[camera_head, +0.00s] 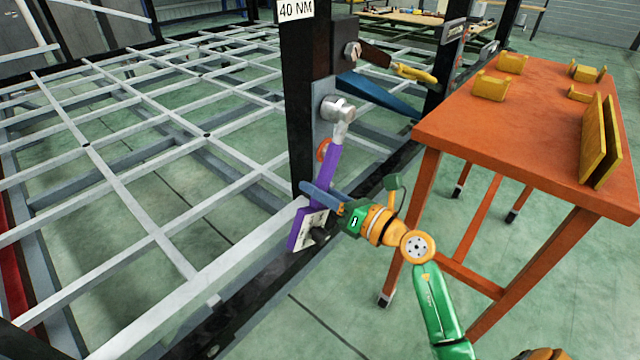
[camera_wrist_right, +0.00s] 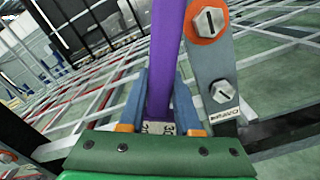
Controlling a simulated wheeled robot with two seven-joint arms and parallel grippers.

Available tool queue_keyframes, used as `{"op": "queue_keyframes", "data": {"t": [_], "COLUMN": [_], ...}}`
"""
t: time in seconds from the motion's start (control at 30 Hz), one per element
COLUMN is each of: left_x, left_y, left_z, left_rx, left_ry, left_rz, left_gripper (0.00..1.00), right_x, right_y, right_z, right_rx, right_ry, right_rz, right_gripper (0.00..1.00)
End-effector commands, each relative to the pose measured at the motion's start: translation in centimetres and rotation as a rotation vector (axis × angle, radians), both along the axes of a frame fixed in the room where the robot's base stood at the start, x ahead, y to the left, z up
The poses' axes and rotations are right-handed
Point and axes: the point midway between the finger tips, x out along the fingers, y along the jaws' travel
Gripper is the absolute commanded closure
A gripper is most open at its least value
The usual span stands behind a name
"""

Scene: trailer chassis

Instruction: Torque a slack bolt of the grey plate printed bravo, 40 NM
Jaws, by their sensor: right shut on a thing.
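The purple torque wrench (camera_head: 329,168) is in my right gripper (camera_head: 325,197), which is shut on its handle near the lower, tagged end. Its silver head (camera_head: 340,108) is up at the grey plate (camera_head: 321,128) on the dark post; I cannot tell whether it is seated on a bolt. In the right wrist view, the wrench (camera_wrist_right: 162,60) stands between the blue fingers (camera_wrist_right: 160,105). The plate (camera_wrist_right: 208,65) there reads BRAVO, with an orange-ringed bolt (camera_wrist_right: 208,21) and a plain bolt (camera_wrist_right: 222,91) below. A "40 NM" sign (camera_head: 296,9) is on the post. My left gripper is out of view.
An orange table (camera_head: 530,105) with yellow blocks (camera_head: 491,87) and upright yellow plates (camera_head: 602,140) stands at the right, close to my right arm. A blue bar (camera_head: 375,95) and a yellow-handled tool (camera_head: 415,74) lie behind the post. The chassis grid (camera_head: 130,185) spreads left.

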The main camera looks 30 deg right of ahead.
Motion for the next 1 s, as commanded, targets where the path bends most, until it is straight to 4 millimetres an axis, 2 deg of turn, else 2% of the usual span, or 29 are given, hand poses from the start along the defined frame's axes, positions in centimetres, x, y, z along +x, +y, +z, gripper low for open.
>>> {"op": "queue_keyframes", "data": {"t": [0.3,0.67,1.0], "left_x": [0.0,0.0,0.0], "left_y": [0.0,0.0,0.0], "left_z": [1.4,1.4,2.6], "left_rx": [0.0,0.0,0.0], "left_ry": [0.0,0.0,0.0], "left_rz": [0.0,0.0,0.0], "left_gripper": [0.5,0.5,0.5], "right_x": [-0.2,-0.3,-0.4], "right_y": [0.6,0.6,1.1], "right_z": [0.6,0.5,1.1], "right_rx": [0.043,0.049,0.084], "right_ry": [0.014,0.017,0.031], "right_rz": [-0.001,-0.001,-0.001], "right_gripper": [1.0,1.0,1.0]}}
